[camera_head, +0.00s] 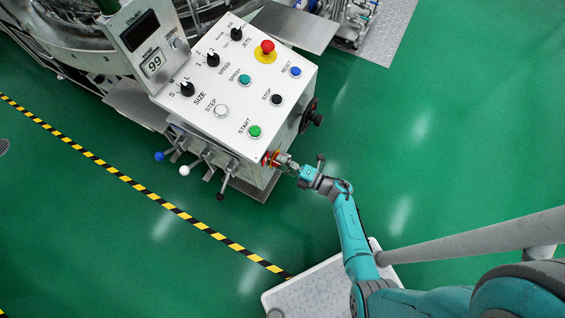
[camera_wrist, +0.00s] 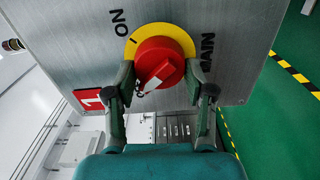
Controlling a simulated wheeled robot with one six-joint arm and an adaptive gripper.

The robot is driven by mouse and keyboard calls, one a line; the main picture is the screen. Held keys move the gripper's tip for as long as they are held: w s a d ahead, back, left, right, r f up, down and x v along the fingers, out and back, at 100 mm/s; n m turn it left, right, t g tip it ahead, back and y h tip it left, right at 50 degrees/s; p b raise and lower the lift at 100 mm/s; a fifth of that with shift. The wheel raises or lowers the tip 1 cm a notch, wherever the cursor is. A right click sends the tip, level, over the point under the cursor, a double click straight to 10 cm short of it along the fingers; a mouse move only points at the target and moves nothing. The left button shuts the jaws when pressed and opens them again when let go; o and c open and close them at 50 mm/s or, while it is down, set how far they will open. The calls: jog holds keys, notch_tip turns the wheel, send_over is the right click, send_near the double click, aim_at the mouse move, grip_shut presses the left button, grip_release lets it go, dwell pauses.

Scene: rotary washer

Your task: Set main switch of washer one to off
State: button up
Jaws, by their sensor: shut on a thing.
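The main switch (camera_wrist: 160,58) is a red rotary knob on a yellow disc, on a brushed metal panel. "ON" stands to its upper left and "MAIN" to its right. The knob's grip bar with a white mark runs slantwise, lower left to upper right. A red plate with "1" (camera_wrist: 88,98) is left of it. My gripper (camera_wrist: 160,82) is shut on the knob, one finger on each side. In the head view, the switch (camera_head: 268,158) is on the side of the washer's control box (camera_head: 240,95), with my gripper (camera_head: 286,163) against it.
Several levers with ball ends, one with a white ball (camera_head: 184,170), stick out at the box's lower left. A black handwheel (camera_head: 310,118) is on the right side. Buttons cover the top. Green floor (camera_head: 420,120) is free to the right.

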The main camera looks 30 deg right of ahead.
jog(key=shift+n, duration=0.5)
jog(key=o, duration=1.1)
jog(key=shift+o, duration=0.2)
jog(key=v, duration=1.2)
